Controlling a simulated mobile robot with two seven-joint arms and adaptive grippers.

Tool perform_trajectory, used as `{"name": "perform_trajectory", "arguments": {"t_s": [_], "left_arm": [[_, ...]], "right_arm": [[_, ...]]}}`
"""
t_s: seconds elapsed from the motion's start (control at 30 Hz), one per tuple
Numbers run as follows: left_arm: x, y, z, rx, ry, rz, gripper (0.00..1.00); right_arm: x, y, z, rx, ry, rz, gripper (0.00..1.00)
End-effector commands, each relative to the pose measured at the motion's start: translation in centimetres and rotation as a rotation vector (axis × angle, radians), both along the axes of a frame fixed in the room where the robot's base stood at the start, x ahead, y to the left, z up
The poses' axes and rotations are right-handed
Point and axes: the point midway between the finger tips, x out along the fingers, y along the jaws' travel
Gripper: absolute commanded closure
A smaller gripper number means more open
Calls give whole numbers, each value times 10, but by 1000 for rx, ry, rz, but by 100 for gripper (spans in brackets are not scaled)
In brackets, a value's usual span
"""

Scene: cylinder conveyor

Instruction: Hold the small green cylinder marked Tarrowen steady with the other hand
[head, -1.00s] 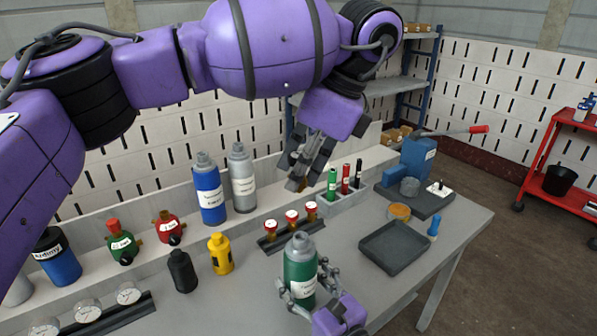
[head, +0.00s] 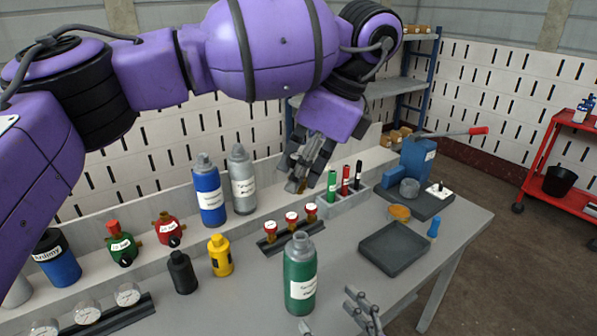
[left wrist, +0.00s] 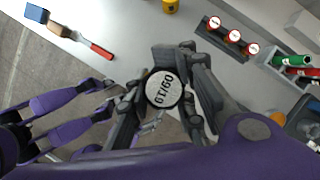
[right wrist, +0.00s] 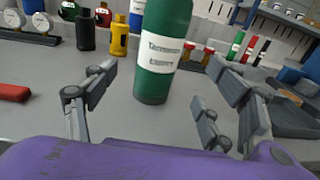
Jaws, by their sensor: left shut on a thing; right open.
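The green cylinder (head: 300,275) with a grey top stands upright on the bench; it also shows in the right wrist view (right wrist: 160,85). Its white label seems to read Tarrowen. My right gripper (head: 328,312) is open and empty, in front of the cylinder on the near side. In the right wrist view its fingers spread to the left and right, apart from the cylinder. My left gripper (head: 296,184) is up above the back of the bench, away from the cylinder. It is shut on a round disc (left wrist: 163,88) with a pale printed face; the head view mostly hides the disc.
Behind the cylinder is a rack of red-topped valves (head: 291,220). A yellow bottle (head: 220,256) and black bottle (head: 182,273) stand to its left. A dark tray (head: 394,248) lies to its right. Bare bench lies between the cylinder and the tray.

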Motion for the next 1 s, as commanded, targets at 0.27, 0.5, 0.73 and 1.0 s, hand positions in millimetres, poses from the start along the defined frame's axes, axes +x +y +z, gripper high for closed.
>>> {"name": "perform_trajectory", "arguments": {"t_s": [0.27, 0.5, 0.73, 1.0], "left_arm": [[0, 0, 4, 0, -1, 1, 100], [0, 0, 18, -1, -3, 1, 100], [0, 0, 31, -1, -3, 1, 100], [0, 0, 46, 1, -2, 0, 100]], "right_arm": [[-14, -9, 5, 1, -3, 0, 23], [-10, -9, 24, 1, -20, 0, 23], [-7, -9, 42, 1, -36, 0, 23], [-4, -9, 63, 0, -56, 0, 23]]}}
